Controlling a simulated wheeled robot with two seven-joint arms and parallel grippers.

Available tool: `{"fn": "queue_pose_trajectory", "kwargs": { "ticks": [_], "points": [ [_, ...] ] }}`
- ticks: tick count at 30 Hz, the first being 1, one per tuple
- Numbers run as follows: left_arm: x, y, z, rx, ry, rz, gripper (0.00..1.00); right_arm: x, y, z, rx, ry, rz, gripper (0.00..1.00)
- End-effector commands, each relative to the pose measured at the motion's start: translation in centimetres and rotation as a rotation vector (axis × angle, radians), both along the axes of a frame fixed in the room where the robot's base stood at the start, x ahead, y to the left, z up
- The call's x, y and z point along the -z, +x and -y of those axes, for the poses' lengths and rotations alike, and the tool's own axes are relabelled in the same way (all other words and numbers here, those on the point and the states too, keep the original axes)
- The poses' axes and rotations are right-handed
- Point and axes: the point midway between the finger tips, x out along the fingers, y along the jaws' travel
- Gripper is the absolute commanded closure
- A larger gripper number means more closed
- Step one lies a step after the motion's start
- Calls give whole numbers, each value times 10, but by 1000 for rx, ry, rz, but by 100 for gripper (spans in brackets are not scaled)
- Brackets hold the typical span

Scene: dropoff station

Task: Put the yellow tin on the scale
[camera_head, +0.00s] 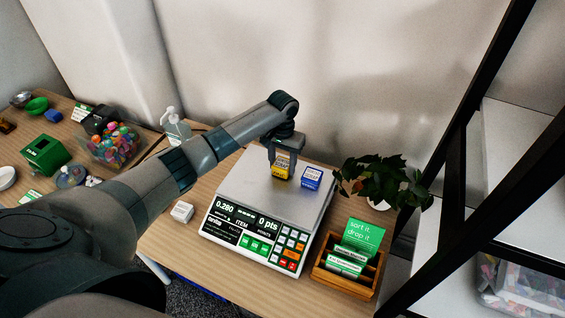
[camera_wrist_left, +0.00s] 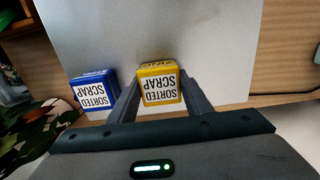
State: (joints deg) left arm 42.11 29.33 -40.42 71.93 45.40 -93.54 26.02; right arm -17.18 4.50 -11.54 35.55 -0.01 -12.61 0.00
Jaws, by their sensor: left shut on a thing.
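The yellow tin (camera_head: 282,170) is a small box with a "sorted scrap" label. My left gripper (camera_head: 283,155) is shut on it over the scale's plate. The yellow tin also shows between the fingers in the left wrist view (camera_wrist_left: 160,84). I cannot tell whether its base touches the plate. The scale (camera_head: 240,190) has a grey plate, and its display reads 0.280. A blue tin (camera_head: 311,179) with a similar label stands on the plate just right of the yellow tin; it shows left of it in the left wrist view (camera_wrist_left: 94,90). My right gripper is out of view.
A potted plant (camera_head: 380,180) and a wooden card holder (camera_head: 348,266) stand right of the scale. A white block (camera_head: 182,212) lies left of it. A pump bottle (camera_head: 175,127) and a clear bin of colourful pieces (camera_head: 115,147) are further left.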

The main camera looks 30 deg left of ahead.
Motion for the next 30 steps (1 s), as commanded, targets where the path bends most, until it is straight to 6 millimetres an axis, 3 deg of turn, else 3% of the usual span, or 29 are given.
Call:
{"fn": "queue_pose_trajectory", "kwargs": {
  "ticks": [13,14,16,30],
  "points": [
    [5,0,0,0,-1,2,85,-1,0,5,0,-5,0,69],
    [6,0,0,0,-1,1,50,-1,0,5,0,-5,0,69],
    [6,0,0,0,-1,1,36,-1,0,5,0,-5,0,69],
    [-1,1,0,1,-1,2,36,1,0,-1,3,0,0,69]
  ]
}}
